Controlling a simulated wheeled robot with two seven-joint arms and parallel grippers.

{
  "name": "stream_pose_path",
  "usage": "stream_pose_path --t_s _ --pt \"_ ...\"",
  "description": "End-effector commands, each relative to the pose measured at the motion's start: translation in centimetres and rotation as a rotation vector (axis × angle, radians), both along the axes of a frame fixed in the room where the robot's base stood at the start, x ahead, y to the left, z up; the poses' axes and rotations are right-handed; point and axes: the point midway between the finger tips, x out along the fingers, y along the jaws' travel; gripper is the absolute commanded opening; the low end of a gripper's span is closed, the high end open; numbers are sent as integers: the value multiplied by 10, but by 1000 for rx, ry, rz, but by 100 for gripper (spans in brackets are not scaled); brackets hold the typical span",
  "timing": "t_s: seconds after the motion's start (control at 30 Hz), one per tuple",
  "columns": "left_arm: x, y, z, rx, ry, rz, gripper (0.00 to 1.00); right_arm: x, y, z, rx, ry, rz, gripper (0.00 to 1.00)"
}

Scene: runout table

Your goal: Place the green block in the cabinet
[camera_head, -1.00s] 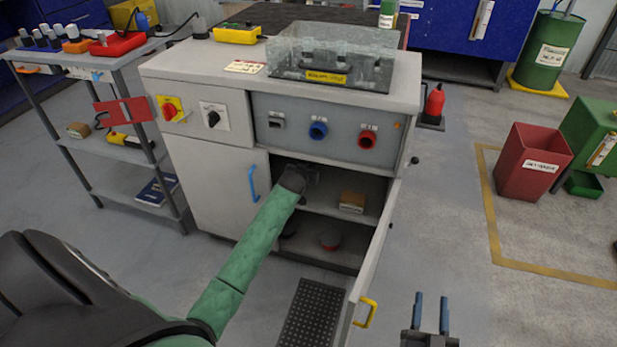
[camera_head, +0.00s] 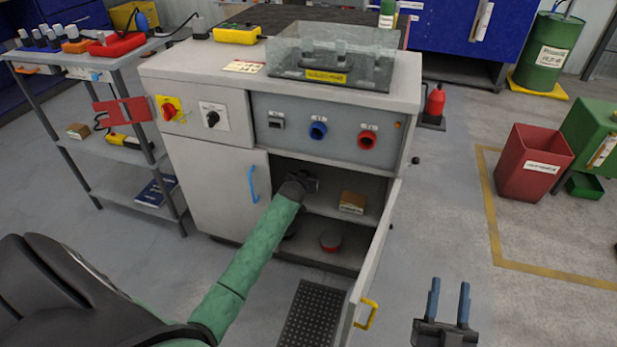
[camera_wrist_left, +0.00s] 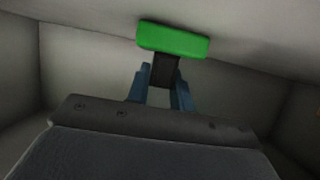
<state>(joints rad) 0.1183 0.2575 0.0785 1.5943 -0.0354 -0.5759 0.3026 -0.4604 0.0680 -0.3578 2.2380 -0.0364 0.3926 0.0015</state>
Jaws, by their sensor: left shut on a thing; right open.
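The cabinet (camera_head: 208,185) is a grey unit with its right door (camera_head: 374,262) standing open and its left door closed. My left arm reaches into the open compartment, and my left gripper (camera_head: 303,182) is inside it above the upper shelf (camera_head: 330,207). The left wrist view shows the left gripper (camera_wrist_left: 163,88) shut on a dark piece below the green block (camera_wrist_left: 173,40), which sits beyond the fingertips close to a pale inner surface. The head view does not show the block. My right gripper (camera_head: 448,300) is open and empty, outside the cabinet at the lower right.
A small brown box (camera_head: 352,203) sits on the shelf right of my left gripper. The floor near my right gripper is clear.

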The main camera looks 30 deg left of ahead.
Motion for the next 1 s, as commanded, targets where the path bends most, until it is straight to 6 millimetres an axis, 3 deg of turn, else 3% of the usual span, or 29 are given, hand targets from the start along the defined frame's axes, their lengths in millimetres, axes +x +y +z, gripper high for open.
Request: stream_pose_path --t_s 0.23,0.27,0.37,0.87,1.0 --pt "0 0 -2 0 0 0 0 1 0 -3 -2 11 0 42" --pt "0 0 -3 0 1 0 26 2 1 -4 -3 14 1 42" --pt "0 0 -3 0 0 0 44 2 0 -5 -4 16 1 42" --pt "-8 -2 4 0 0 0 44 2 0 -2 -4 21 1 42" --pt "-21 -5 9 -1 1 0 44 8 5 -42 -32 138 8 42"
